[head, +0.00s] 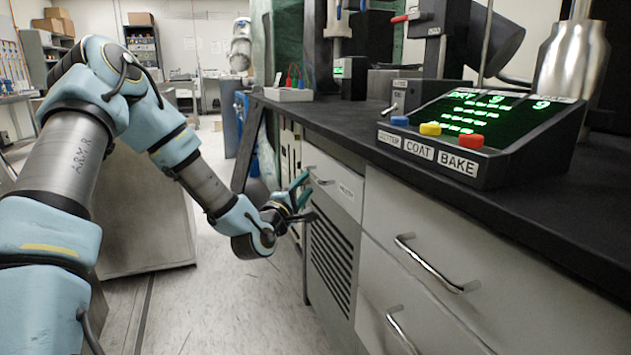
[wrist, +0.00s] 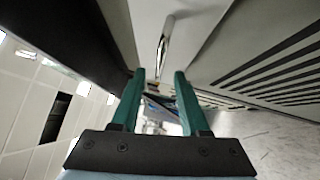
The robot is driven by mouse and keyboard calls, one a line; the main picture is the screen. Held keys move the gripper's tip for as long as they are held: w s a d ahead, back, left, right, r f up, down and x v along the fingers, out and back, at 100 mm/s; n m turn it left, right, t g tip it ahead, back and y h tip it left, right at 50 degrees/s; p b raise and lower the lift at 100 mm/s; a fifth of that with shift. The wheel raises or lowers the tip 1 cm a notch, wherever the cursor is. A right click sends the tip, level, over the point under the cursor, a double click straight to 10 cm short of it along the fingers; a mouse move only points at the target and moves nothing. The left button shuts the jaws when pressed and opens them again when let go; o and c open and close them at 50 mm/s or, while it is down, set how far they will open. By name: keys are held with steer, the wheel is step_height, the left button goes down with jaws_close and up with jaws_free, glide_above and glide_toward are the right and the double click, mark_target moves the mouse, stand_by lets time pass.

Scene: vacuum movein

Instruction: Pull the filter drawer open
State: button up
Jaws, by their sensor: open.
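The filter drawer (head: 338,180) is a pale front with a small label, just under the dark counter and above a louvred panel. It looks shut, flush with the cabinet. Its metal bar handle (head: 320,181) shows at its upper part, and the handle also shows in the wrist view (wrist: 165,38), roughly in line with the gap between the fingers. My gripper (head: 304,188) has teal fingers, spread apart and empty, close in front of the drawer. In the wrist view the fingertips (wrist: 159,73) appear just short of the handle. I cannot tell the exact gap.
The louvred panel (head: 331,250) lies below the drawer. Other drawers with bar handles (head: 432,265) stand nearer on the right. The black counter (head: 365,125) overhangs the fronts and carries a control box (head: 490,130). The floor (head: 235,300) in front is clear.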

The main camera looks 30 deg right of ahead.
mark_target(313, 174)
steer(key=x, duration=0.6)
jaws_close()
stand_by(0.3)
stand_by(1.1)
